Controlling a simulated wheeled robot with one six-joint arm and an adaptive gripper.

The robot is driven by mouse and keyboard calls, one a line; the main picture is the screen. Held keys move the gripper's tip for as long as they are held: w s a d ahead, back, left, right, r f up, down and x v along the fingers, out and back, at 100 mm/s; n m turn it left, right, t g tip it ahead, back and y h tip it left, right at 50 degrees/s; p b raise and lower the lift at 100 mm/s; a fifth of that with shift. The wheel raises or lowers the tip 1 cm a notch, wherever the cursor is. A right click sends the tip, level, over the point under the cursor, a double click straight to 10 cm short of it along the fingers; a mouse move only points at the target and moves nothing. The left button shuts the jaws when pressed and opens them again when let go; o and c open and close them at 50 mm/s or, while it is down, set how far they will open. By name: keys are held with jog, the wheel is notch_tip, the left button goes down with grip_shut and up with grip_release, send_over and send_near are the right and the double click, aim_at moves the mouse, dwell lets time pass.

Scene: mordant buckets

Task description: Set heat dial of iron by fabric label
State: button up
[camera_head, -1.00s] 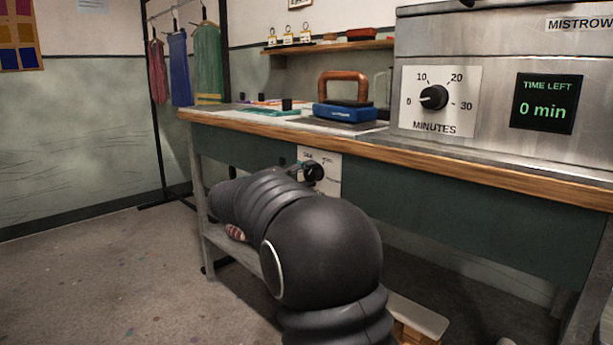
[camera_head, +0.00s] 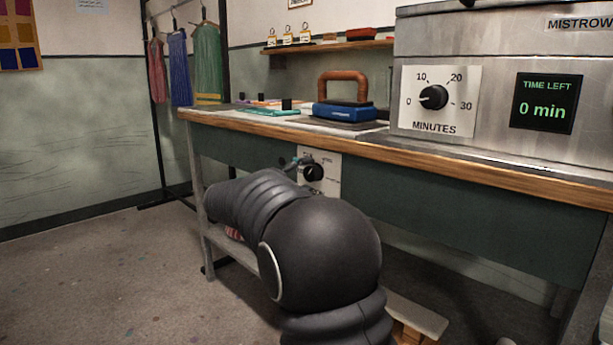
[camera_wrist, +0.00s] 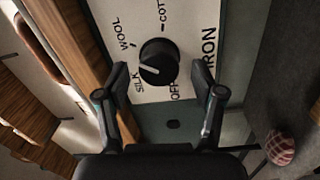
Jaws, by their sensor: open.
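The iron's dial (camera_wrist: 159,62) is a black round knob on a white plate (camera_wrist: 190,40) marked OFF, SILK, WOOL, COT… and IRON. Its white pointer line faces left, between the words SILK and WOOL; I cannot tell the exact mark. My gripper (camera_wrist: 159,74) is open, one finger on each side of the knob, with gaps visible. In the head view the dial (camera_head: 314,172) is on the front of the bench, partly behind my arm. The blue iron (camera_head: 345,112) with a brown handle stands on the bench top. I cannot make out a fabric label.
The wooden bench edge (camera_head: 400,148) runs above the dial. A steel machine (camera_head: 490,90) with a minutes knob and a "0 min" display stands at right. Folded cloth (camera_head: 270,112) lies left of the iron. A checked item (camera_wrist: 281,147) is low at right in the wrist view.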

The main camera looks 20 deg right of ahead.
jog(key=v, duration=1.1)
notch_tip(320, 180, down, 12)
jog(key=s+a+n+g+y, duration=0.1)
jog(key=s+n+y, duration=0.2)
jog(key=y, duration=0.2)
jog(key=s+a+f+g+y+p, duration=0.2)
jog(key=s+f+y, duration=0.3)
jog(key=s, duration=0.5)
jog(key=s+a+r+m+t+y+p, duration=0.1)
jog(key=s+a+r+m+y+p, duration=0.1)
jog(key=s, duration=0.8)
jog(key=s+a+r+m+t+y+p, duration=0.2)
jog(key=s+r+y+p, duration=0.3)
jog(key=s, duration=0.6)
jog(key=shift+r+m+p, duration=0.5)
jog(key=shift+r+p, duration=0.35)
jog(key=shift+r, duration=0.05)
